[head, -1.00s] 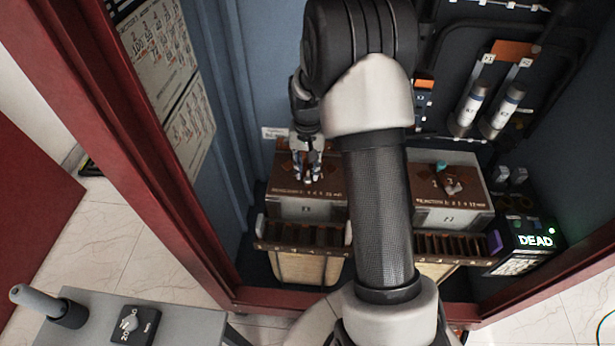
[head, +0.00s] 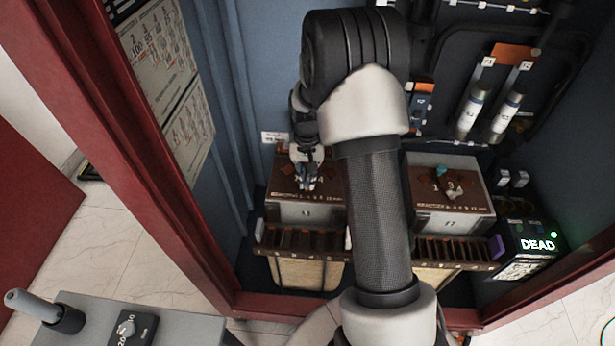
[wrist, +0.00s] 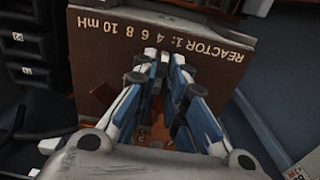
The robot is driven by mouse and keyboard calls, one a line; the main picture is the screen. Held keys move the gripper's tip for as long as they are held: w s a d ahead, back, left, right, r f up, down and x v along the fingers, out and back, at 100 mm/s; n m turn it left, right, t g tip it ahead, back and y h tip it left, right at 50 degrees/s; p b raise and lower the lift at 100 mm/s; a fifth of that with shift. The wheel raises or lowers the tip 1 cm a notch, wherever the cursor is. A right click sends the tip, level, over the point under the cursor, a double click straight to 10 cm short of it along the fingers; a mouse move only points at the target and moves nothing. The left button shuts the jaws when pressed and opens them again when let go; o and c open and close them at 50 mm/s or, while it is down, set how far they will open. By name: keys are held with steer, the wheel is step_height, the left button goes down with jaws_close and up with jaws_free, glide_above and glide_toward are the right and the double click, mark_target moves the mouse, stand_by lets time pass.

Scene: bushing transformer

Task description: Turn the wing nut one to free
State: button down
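My gripper (head: 307,187) points down onto the brown top of the reactor 1 box (head: 307,211), left of centre in the head view. In the wrist view my gripper (wrist: 163,60) has its two fingertips close together with a narrow gap, over the brown panel (wrist: 105,75) lettered "REACTOR 1: 4 6 8 10 mH". No wing nut can be made out there; the fingers cover that part of the panel. Whether they hold anything is unclear. On the right-hand box (head: 452,222), a small grey knob-like piece (head: 453,187) and a teal piece (head: 441,172) sit on top.
Terminal strips run along the front of both boxes. A black unit (head: 530,240) reading "DEAD" stands at the right. The red cabinet frame (head: 150,180) edges the left. A grey bench (head: 185,325) with a dial and handle is at the lower left.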

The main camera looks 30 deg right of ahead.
mark_target(308, 180)
steer(key=shift+s+f, duration=0.1)
steer(key=shift+s, duration=0.05)
steer(key=shift+m+p, duration=0.6)
steer(key=shift+m, duration=0.2)
steer(key=shift+f+m, duration=0.1)
steer(key=shift+m, duration=0.2)
steer(key=c, duration=1.8)
jaws_free()
steer(key=shift+f, duration=0.1)
steer(key=shift+o, duration=0.2)
steer(key=shift+r, duration=0.25)
steer(key=shift+r, duration=0.3)
step_height(308, 180, up, 11)
